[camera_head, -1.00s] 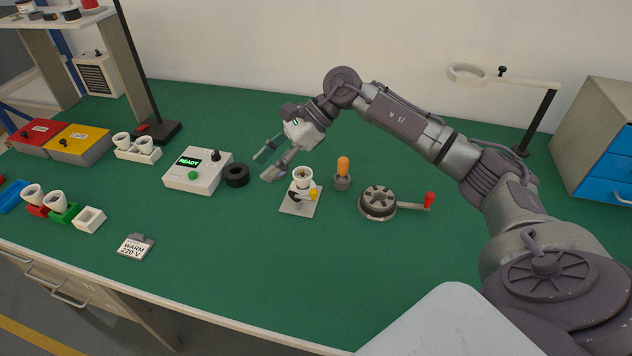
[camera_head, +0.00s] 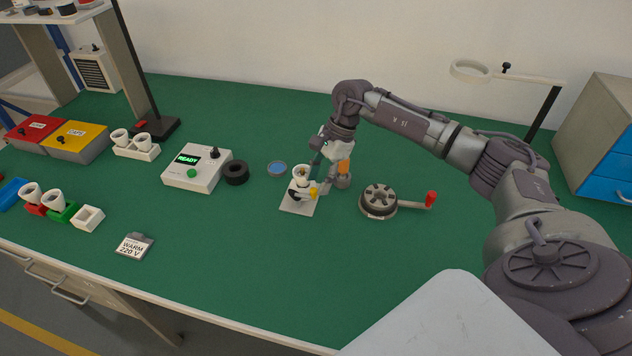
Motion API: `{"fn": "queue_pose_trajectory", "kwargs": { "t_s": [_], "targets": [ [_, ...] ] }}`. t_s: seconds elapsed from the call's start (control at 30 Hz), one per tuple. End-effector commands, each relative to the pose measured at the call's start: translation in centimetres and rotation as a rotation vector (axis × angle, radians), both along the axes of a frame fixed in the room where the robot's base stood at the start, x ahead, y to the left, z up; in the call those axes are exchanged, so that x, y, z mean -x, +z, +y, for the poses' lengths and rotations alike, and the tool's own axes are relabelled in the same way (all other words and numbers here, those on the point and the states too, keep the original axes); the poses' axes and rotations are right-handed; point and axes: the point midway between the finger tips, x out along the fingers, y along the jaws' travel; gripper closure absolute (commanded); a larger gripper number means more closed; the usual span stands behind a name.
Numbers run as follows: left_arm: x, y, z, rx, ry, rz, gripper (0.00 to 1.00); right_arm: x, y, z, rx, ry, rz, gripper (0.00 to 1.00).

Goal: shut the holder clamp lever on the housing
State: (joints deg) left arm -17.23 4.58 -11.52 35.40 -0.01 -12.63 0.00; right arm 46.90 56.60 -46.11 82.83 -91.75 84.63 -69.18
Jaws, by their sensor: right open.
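The holder (camera_head: 297,207) is a pale plate on the green bench, right of the middle of the picture. A white cup-shaped housing (camera_head: 300,171) stands upright in it, with a dark part below. The clamp lever has a yellow tip (camera_head: 313,193) on the holder's right side. My right gripper (camera_head: 324,183) is open and points down just right of the housing, close to the yellow tip. I cannot tell whether it touches the lever. It partly hides the orange-topped piece (camera_head: 344,166) behind it. My left gripper is not in view.
A round grey fixture with a red-handled crank (camera_head: 378,199) stands right of the gripper. Left of the holder are a blue disc (camera_head: 277,169), a black ring (camera_head: 236,172) and the READY box (camera_head: 197,168).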

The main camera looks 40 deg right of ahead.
Motion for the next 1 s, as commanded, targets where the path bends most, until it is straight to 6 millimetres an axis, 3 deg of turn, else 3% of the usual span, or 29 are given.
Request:
{"fn": "queue_pose_trajectory", "kwargs": {
  "t_s": [0.2, 0.5, 0.53, 0.8, 1.0],
  "targets": [
    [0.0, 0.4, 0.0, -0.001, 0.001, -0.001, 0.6, -0.1, -1.8, 0.8, -0.002, -0.001, -0.001, 0.55],
    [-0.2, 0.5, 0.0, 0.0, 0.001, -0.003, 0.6, -0.1, -2.1, 0.9, -0.001, -0.001, -0.001, 0.55],
    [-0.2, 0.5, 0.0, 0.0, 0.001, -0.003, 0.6, -0.1, -2.1, 0.9, -0.001, 0.0, -0.001, 0.57],
    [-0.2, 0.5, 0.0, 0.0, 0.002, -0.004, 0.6, -0.1, -2.1, 0.9, -0.001, -0.001, -0.001, 1.0],
    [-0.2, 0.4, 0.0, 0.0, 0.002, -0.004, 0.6, -0.1, -2.1, 0.9, -0.001, -0.004, -0.002, 1.0]
  ]
}}
